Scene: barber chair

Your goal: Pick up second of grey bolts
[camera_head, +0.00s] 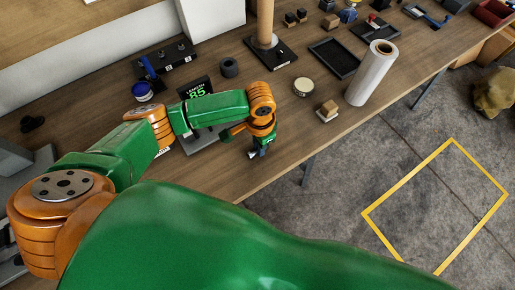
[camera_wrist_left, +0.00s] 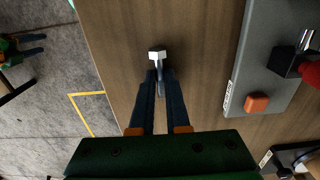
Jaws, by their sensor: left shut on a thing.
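My left gripper (camera_head: 256,152) is low over the front part of the wooden workbench in the head view, with its arm coming in from the left. In the left wrist view, the dark fingers of this gripper (camera_wrist_left: 161,76) are closed together on a grey bolt (camera_wrist_left: 157,56). The bolt's bright head shows at the fingertips and its shank lies between them. I cannot tell whether the bolt touches the table. No other grey bolt can be made out clearly.
The wooden bench (camera_head: 240,182) is bare around the gripper. In the wrist view, a grey plate (camera_wrist_left: 274,75) with an orange button (camera_wrist_left: 257,103) lies to the right. A white roll (camera_head: 372,74), a round tin (camera_head: 303,87) and a black tray (camera_head: 334,57) stand farther right in the head view.

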